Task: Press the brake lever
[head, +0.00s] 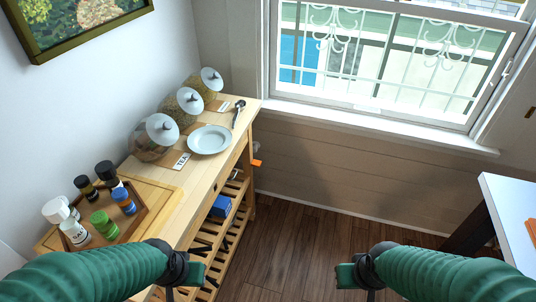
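A small orange tab (257,163), which may be the brake lever, sticks out from the far right side of the wooden cart (228,165). Its exact shape is too small to tell. My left gripper (186,280) is at the bottom of the head view, over the near right edge of the cart, well short of the orange tab. My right gripper (358,282) is over the dark floor, to the right of the cart and apart from everything. Both grippers point away from me and down, and their fingertips are not clear enough to show whether they are open.
The cart top holds several glass jars (153,138), a plate (209,139), a spoon (238,112) and a tray (133,213) of small bottles. A blue box (221,206) sits on a lower shelf. A white table (512,215) stands right. The wooden floor (310,240) between is clear.

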